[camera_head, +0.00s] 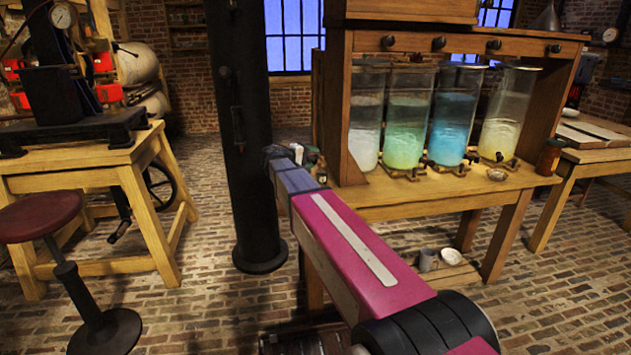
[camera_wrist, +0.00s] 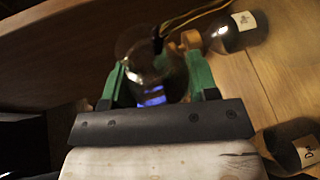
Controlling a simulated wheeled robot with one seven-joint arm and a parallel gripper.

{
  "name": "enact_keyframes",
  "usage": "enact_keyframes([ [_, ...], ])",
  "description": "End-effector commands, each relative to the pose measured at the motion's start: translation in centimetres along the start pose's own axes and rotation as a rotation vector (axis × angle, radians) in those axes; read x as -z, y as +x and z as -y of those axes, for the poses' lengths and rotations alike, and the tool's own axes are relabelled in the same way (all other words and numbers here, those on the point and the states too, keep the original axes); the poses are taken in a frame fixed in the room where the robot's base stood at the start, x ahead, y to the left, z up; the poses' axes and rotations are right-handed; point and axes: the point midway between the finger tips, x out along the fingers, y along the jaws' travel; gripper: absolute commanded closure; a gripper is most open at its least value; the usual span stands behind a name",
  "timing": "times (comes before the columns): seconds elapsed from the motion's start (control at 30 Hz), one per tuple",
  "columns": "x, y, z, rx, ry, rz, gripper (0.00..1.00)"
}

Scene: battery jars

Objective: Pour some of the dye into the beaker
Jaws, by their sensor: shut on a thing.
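My gripper (camera_wrist: 156,84), with green fingers, is shut around a clear, dark-looking glass vessel (camera_wrist: 148,62) in the wrist view. A blue glint shows in it; I cannot tell whether it is the beaker or what it contains. A dark bottle with a pale label (camera_wrist: 303,148) is at the lower right edge; the label seems to begin with "D". Another dark labelled bottle (camera_wrist: 232,36) is at the upper right. In the head view my arm hides most of the gripper, near the bench's left end.
The wooden bench (camera_head: 440,196) carries a rack with several tall glass jars of coloured liquid; one is the blue jar (camera_head: 451,118). A small dish (camera_head: 497,174) and a brown bottle (camera_head: 549,157) stand to the right. A black column (camera_head: 247,150) stands left of the bench.

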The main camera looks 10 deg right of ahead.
Motion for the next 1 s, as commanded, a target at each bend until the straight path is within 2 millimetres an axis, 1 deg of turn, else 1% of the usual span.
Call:
enact_keyframes([
  [0.03, 0.3, 0.11, -0.01, -0.002, 0.002, -0.001, 0.72],
  [0.17, 0.31, 0.14, 0.0, -0.005, 0.01, -0.002, 0.72],
  [0.23, 0.66, 0.27, 0.01, -0.007, 0.015, -0.003, 0.72],
  [1.0, 0.82, 0.35, 0.05, -0.024, 0.058, -0.013, 0.72],
])
